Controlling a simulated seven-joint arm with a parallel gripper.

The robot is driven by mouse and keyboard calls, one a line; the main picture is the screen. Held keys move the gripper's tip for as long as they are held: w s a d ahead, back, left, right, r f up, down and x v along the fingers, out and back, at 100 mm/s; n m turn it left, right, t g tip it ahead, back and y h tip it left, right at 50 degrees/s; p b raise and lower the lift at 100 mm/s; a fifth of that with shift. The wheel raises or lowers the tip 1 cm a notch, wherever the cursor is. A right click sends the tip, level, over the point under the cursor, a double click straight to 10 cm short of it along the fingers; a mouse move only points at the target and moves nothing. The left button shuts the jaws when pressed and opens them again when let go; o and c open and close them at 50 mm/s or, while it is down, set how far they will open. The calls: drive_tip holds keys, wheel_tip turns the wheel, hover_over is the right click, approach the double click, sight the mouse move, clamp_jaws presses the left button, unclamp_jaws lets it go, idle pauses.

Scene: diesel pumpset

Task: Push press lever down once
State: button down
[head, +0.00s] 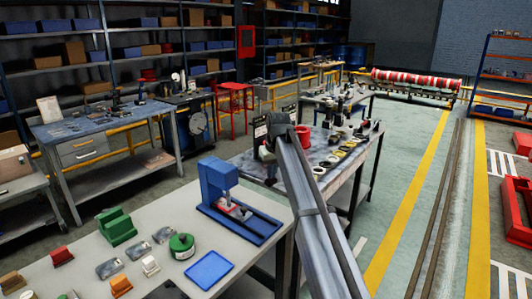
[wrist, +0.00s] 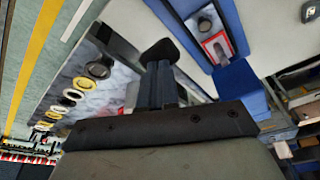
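The blue press (head: 217,187) stands upright on the front table, with a silver ram over a small red piece on its flat blue base. In the wrist view the press (wrist: 240,78) shows from above, right of my fingers, with its base running up the picture. I cannot clearly make out a separate lever. My gripper (wrist: 158,52) has its dark fingers together at the middle, and nothing shows between them. It is apart from the press. In the head view my arm reaches past the right side of the press, and the fingers are hard to make out.
A second table with rings (head: 320,170) stands behind my arm. Open floor lies to the right.

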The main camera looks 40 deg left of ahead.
wheel_tip(320, 180, up, 17)
drive_tip(key=a, duration=0.2)
idle(1.7)
drive_tip(key=shift+f, duration=0.1)
idle(0.4)
